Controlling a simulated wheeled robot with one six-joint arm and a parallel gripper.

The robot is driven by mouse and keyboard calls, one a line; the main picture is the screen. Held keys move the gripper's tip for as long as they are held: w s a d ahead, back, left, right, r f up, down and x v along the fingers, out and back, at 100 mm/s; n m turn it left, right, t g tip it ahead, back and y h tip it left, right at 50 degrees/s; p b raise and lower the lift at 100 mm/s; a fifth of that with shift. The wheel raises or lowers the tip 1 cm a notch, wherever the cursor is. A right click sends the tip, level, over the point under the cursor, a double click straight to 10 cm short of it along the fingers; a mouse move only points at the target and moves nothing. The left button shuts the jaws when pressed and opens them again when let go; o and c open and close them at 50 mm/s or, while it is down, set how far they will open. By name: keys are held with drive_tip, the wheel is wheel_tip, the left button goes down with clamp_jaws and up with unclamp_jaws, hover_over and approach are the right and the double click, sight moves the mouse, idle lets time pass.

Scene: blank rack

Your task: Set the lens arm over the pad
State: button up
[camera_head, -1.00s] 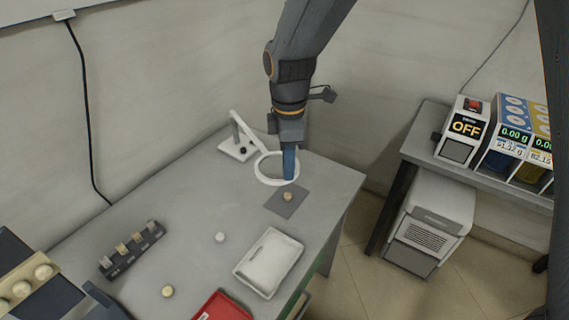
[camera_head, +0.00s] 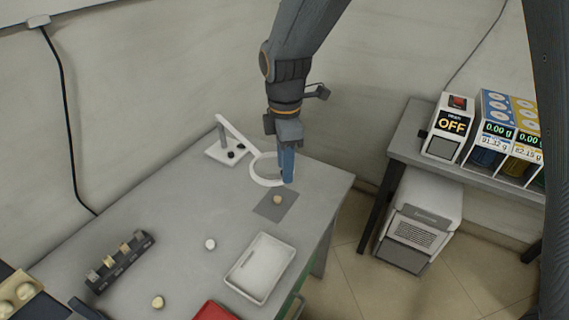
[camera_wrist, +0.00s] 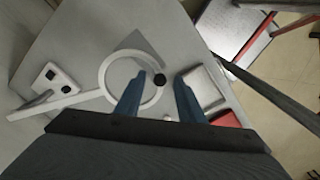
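The white lens arm has a ring (camera_head: 256,178) on a slanted bar, rising from a base (camera_head: 218,152) with dark knobs at the table's back. In the wrist view the ring (camera_wrist: 103,82) lies below my fingers, with a black knob (camera_wrist: 160,80) on its near-right rim. My gripper (camera_head: 288,180) points down at the ring's right edge. Its blue fingers stand apart in the wrist view (camera_wrist: 158,100), with the knob between them; contact is unclear.
A white tray (camera_head: 241,284) lies in front of the pad, with a red tray (camera_head: 213,311) nearer. A dark rack (camera_head: 101,281) of small pieces and two loose round pieces are at left. A side shelf (camera_head: 409,135) with devices stands right.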

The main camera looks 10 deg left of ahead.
wheel_tip(320, 180, up, 8)
drive_tip(key=b, duration=0.2)
idle(0.3)
drive_tip(key=shift+f, duration=0.1)
drive_tip(key=s+d+f+m, duration=0.2)
drive_tip(key=d+f+m, duration=0.1)
drive_tip(key=d+m, duration=0.4)
drive_tip(key=s+d+f+m+t, duration=0.1)
drive_tip(key=s+d+f+m, duration=0.1)
drive_tip(key=d+m, duration=0.6)
drive_tip(key=s+d+f+m, duration=0.3)
drive_tip(key=d+m, duration=0.4)
drive_tip(key=d, duration=0.6)
drive_tip(key=shift+s+d+f, duration=0.35)
drive_tip(key=shift+s, duration=0.2)
